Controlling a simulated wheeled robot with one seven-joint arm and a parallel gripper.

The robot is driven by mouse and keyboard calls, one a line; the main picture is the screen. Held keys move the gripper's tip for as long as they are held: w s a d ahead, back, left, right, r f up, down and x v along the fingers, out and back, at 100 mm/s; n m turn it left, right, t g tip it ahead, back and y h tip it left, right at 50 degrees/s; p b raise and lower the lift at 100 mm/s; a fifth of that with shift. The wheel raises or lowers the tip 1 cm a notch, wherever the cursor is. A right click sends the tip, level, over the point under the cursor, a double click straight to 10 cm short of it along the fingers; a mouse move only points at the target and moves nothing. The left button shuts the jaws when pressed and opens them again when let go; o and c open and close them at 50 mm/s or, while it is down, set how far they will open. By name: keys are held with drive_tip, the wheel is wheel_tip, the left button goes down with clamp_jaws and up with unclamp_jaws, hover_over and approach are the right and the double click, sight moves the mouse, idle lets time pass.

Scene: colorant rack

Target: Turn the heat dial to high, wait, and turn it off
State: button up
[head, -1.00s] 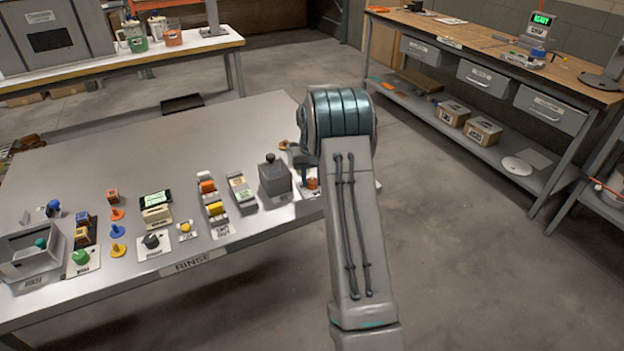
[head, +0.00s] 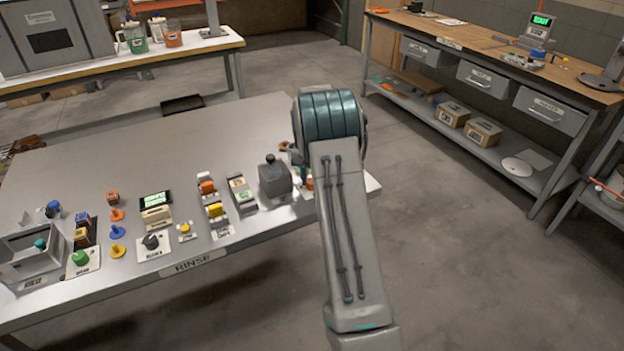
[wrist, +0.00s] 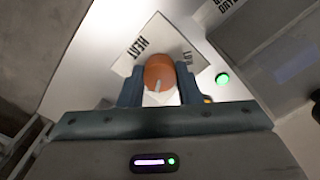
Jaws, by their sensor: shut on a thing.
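The heat dial is an orange round knob (wrist: 159,68) with a pale pointer mark, on a white plate (wrist: 133,58) printed HEAT. The pointer lies toward the lower side of the knob in the wrist view. My gripper (wrist: 160,84) has one dark finger on each side of the knob and is shut on it. Another printed word on the plate, by the right finger, is too small to read surely. In the head view my arm hides the gripper and most of the dial.
A lit green round spot (wrist: 222,79) is right of the dial. A grey block with a dark knob (head: 273,177) stands close by on the steel table (head: 190,140). Several knobs, blocks and a small display (head: 155,199) stand farther left. The floor at right is clear.

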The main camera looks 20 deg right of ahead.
drive_tip(key=o, duration=1)
drive_tip(key=shift+c, duration=0.2)
drive_tip(key=shift+r, duration=0.1)
wheel_tip(320, 180, up, 14)
